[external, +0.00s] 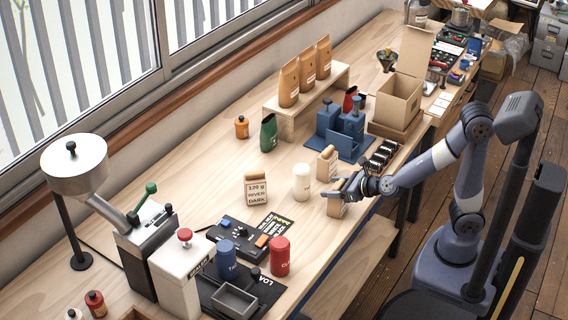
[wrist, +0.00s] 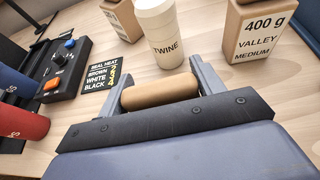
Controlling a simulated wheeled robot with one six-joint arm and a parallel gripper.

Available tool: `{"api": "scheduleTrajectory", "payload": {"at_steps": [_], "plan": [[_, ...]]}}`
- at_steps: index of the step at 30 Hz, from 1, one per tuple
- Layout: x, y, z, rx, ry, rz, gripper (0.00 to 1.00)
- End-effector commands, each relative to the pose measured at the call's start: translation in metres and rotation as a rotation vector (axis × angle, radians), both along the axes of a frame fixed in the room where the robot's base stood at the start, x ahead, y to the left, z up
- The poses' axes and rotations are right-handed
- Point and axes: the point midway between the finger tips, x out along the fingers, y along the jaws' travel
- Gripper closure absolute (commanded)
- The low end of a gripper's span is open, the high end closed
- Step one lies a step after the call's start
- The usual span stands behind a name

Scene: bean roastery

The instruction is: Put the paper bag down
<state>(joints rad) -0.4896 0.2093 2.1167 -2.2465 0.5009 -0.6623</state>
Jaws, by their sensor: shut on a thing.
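My gripper (external: 345,190) is shut on the rolled brown top of a paper bag (external: 336,208) near the front edge of the workbench. In the wrist view the rolled top of the bag (wrist: 160,92) lies between the two fingers of my gripper (wrist: 158,78). The bag's body is mostly hidden there. The bag looks upright and low over the bench; I cannot tell whether its base touches the wood.
A white twine canister (external: 302,182) stands just behind. A 400 g Valley Medium bag (wrist: 258,35) is behind right, and a 120 g River Dark bag (external: 257,190) is left. Red (external: 280,256) and blue canisters and a control box (external: 240,238) stand front left.

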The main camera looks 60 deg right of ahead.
Motion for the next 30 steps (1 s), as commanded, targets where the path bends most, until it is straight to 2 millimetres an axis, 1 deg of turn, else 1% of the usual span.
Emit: {"api": "scheduleTrajectory", "payload": {"at_steps": [1,2,8,11,18,21,30], "plan": [[0.0,0.0,0.001,0.0,-0.001,0.0,0.66],[0.0,0.0,0.001,0.0,-0.001,0.0,0.71],[0.0,0.0,0.004,0.001,-0.002,0.0,0.71],[0.0,0.0,0.018,0.002,-0.004,-0.002,0.71],[0.0,0.0,0.068,0.004,-0.005,-0.002,0.71],[0.0,0.0,0.084,0.003,-0.004,-0.001,0.71],[0.0,0.0,0.112,0.002,-0.004,-0.003,0.71]]}}
